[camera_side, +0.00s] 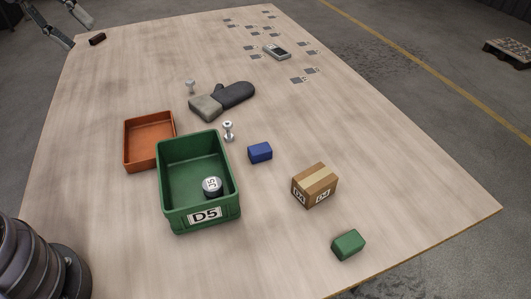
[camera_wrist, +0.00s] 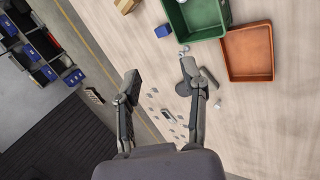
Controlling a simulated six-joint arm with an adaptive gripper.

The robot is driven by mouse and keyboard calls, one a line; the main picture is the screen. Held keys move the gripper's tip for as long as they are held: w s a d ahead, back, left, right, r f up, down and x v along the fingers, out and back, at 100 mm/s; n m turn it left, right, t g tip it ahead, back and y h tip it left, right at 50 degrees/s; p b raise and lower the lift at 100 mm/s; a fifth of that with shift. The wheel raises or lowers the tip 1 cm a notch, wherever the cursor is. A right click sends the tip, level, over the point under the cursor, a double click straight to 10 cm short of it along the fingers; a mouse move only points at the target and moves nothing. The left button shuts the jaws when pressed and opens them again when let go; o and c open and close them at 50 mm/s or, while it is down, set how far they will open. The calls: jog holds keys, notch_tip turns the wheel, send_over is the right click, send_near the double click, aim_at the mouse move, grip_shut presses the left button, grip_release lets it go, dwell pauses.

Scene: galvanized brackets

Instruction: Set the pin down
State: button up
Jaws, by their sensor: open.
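Two silver metal pieces with wider ends stand on the table; I cannot tell which is the pin. The larger silver piece (camera_side: 228,131) stands just right of the green bin (camera_side: 193,143). The smaller silver piece (camera_side: 190,87) is farther back, near the glove. My gripper (camera_side: 80,34) is at the far left corner in the side view, only partly in frame. In the wrist view my gripper (camera_wrist: 159,70) has its fingers wide apart with nothing between them. The larger silver piece (camera_wrist: 183,50) shows near the right fingertip there, well below.
The green bin marked D5 holds a grey can (camera_side: 212,187). An orange tray (camera_side: 149,141), a grey glove (camera_side: 222,100), a blue block (camera_side: 260,152), a cardboard box (camera_side: 315,186) and a green block (camera_side: 348,245) lie around it.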

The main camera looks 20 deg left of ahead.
jog(key=w+a+f+n+t+h, duration=0.25)
jog(key=w+f+n, duration=0.35)
jog(key=w, duration=0.6)
jog(key=w+a+f+n+t+h, duration=0.2)
jog(key=w+a+f+n, duration=0.35)
jog(key=w, duration=0.55)
jog(key=w+a+f+n+t+y, duration=0.1)
jog(key=w+a+f+n, duration=0.15)
jog(key=f+n, duration=0.2)
jog(key=w+a+f+n+t+y, duration=0.1)
jog(key=w+a+f+n+t, duration=0.15)
jog(key=f, duration=0.35)
jog(key=n+t+y, duration=0.2)
jog(key=n+y, duration=0.2)
jog(key=n, duration=0.4)
send_near(189, 94)
jog(key=w, duration=0.2)
jog(key=w+d, duration=0.1)
jog(key=shift+r, duration=0.35)
jog(key=shift+g+y, duration=0.25)
jog(key=shift+g, duration=0.05)
jog(key=shift+r+x, duration=0.2)
jog(key=shift+x, duration=3.1)
jog(key=shift+w+r, duration=0.1)
jog(key=shift+c, duration=0.2)
grip_shut()
